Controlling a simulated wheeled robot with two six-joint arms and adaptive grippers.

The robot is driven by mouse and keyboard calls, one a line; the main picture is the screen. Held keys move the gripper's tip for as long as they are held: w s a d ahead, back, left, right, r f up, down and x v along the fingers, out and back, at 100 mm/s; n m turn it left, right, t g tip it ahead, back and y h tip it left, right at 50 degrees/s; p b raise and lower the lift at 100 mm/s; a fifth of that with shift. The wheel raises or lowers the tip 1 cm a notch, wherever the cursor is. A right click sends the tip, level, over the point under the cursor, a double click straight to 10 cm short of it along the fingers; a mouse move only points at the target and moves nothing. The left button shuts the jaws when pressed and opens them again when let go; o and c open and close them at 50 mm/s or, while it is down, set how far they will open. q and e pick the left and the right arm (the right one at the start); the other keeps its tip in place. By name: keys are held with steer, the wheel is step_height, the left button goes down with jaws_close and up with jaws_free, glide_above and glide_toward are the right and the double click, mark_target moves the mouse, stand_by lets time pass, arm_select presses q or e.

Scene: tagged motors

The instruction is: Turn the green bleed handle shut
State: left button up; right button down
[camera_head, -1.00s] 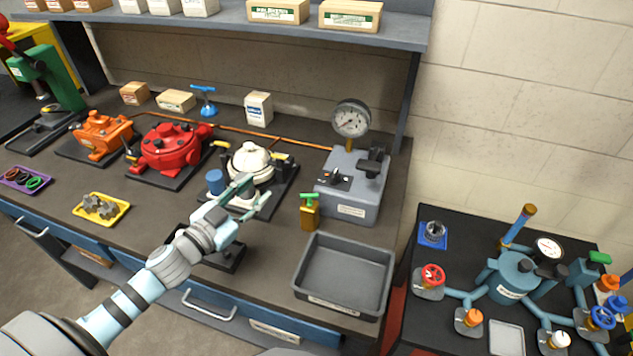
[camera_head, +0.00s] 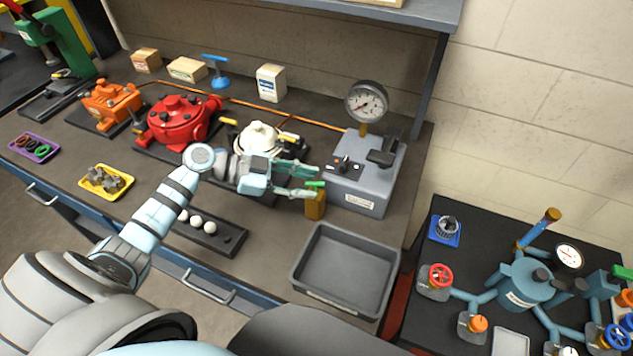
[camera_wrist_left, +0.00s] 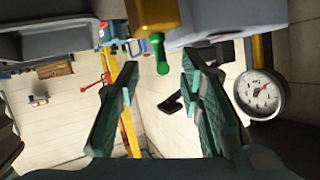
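The green bleed handle (camera_head: 316,184) sits on top of a brass block (camera_head: 315,206) at the front left of the grey gauge box (camera_head: 362,182). My left gripper (camera_head: 310,181) is open, its fingers pointing right at the handle. In the left wrist view the green handle (camera_wrist_left: 160,52) shows between the two spread fingertips (camera_wrist_left: 160,62), around their tip level, with the brass block (camera_wrist_left: 158,14) above it in the picture. I see a gap on both sides and no clear contact. My right gripper is not in view.
A grey tray (camera_head: 307,284) lies in front of the brass block. The pressure gauge (camera_head: 366,102) and black levers rise from the gauge box. A white pump (camera_head: 257,138) stands behind my left gripper, and a red pump (camera_head: 178,122) is farther left.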

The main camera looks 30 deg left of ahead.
mark_target(309, 183)
arm_select(q)
steer(key=x, duration=0.2)
steer(key=shift+w+d+f, duration=0.1)
steer(key=shift+w+d, duration=0.1)
steer(key=shift+w, duration=0.1)
steer(key=shift+d+f, duration=0.1)
steer(key=shift+d, duration=0.1)
steer(key=shift+s, duration=0.15)
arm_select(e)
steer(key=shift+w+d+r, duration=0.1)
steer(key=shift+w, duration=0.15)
